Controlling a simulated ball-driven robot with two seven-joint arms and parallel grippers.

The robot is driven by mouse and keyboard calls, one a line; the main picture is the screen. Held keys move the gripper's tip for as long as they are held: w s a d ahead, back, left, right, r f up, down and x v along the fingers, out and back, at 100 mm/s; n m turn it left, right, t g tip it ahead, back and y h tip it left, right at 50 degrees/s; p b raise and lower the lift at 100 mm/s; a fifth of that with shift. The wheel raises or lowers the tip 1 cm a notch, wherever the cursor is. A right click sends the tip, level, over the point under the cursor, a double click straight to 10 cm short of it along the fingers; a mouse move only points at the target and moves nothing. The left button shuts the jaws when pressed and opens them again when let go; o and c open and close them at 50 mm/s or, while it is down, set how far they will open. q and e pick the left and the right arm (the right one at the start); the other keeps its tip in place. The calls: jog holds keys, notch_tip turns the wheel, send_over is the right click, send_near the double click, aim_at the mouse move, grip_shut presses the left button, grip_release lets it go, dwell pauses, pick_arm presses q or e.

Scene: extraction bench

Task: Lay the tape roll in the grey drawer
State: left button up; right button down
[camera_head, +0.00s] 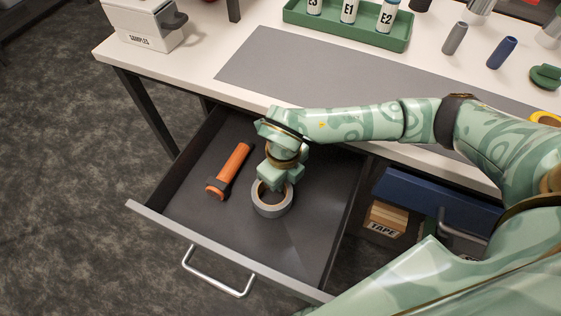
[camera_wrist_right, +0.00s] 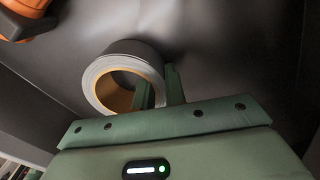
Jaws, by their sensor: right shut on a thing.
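The tape roll (camera_head: 272,208), grey with a tan inner core, is in the open grey drawer (camera_head: 320,225), near the middle. My right gripper (camera_head: 277,190) reaches down into the drawer and is shut on the roll's wall. In the right wrist view the roll (camera_wrist_right: 97,75) shows with one finger of the gripper (camera_wrist_right: 160,88) inside the ring and one outside. I cannot tell whether the roll touches the drawer floor. My left gripper is not in view.
An orange flashlight (camera_head: 234,163) lies in the drawer, left of the roll, and also shows in the right wrist view (camera_wrist_right: 30,18). The drawer's right part is bare. A blue drawer (camera_head: 435,203) and a box marked TAPE (camera_head: 386,218) are at the right. Bottles in a green rack (camera_head: 390,42) stand on the bench.

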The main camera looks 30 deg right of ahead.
jog(key=shift+s+r, duration=0.1)
jog(key=shift+r, duration=0.05)
jog(key=c, duration=1.5)
grip_release()
jog(key=shift+o, duration=0.2)
jog(key=shift+r, duration=0.25)
pick_arm(q)
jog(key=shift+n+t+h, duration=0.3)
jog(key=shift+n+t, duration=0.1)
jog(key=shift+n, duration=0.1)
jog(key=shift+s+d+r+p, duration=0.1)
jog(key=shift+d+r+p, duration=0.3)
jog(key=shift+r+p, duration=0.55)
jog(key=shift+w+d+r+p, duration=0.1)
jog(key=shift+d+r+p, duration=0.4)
jog(key=shift+p, duration=0.7)
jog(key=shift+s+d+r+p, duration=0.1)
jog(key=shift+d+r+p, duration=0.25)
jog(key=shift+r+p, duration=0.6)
pick_arm(e)
notch_tip(320, 180, up, 12)
jog(key=shift+f, duration=0.25)
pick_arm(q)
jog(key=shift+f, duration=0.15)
